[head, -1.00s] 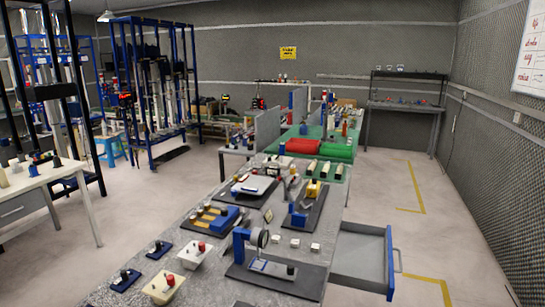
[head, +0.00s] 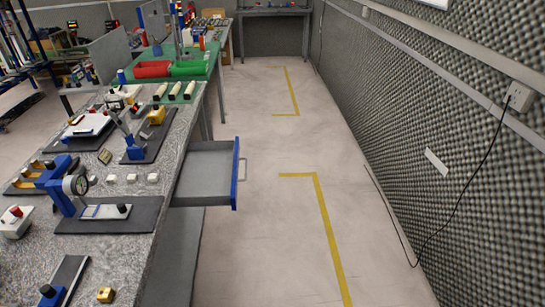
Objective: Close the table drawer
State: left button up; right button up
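The table drawer (head: 205,174) is pulled out from the right side of the grey speckled table (head: 120,252). It is a grey open tray with a blue front panel (head: 235,172) and a small grey handle (head: 243,169) facing right. The inside that shows looks empty. Neither of my grippers shows in the head view.
Gauges, black plates and small blocks cover the table top. A green-topped table (head: 190,68) stands behind it. Free floor (head: 290,230) with yellow tape lines lies right of the drawer. A foam wall (head: 460,120) with a socket and hanging cable (head: 470,190) bounds the right side.

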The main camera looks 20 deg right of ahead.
aim_at(208, 175)
jog(key=i+l, duration=0.1)
jog(key=l, duration=0.75)
jog(key=i+l+u, duration=0.3)
jog(key=i+l, duration=0.05)
jog(key=l, duration=0.1)
